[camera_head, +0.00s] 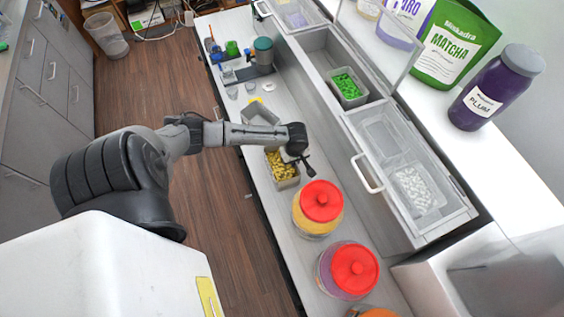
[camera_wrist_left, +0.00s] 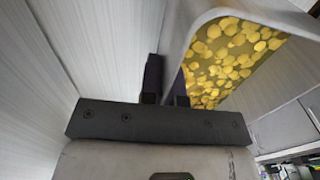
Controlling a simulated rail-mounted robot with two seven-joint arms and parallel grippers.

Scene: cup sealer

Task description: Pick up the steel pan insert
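A steel pan insert (camera_head: 284,183) with yellow chunks inside sits on the counter's lower level in the head view. In the left wrist view the steel pan insert (camera_wrist_left: 200,22) fills the upper right, its yellow contents showing. My left gripper (camera_head: 304,162) is at the pan's right side in the head view. In the left wrist view the fingers of the left gripper (camera_wrist_left: 167,92) are close together, with the pan's side wall and rim between them. The gripper looks shut on that wall. My right gripper is in neither view.
An empty steel pan (camera_head: 262,112) stands just behind. A jar with a red lid (camera_head: 321,203) stands close in front, and another red-lidded jar (camera_head: 352,268) farther forward. A clear-lidded bin (camera_head: 405,165) with a handle borders the right side.

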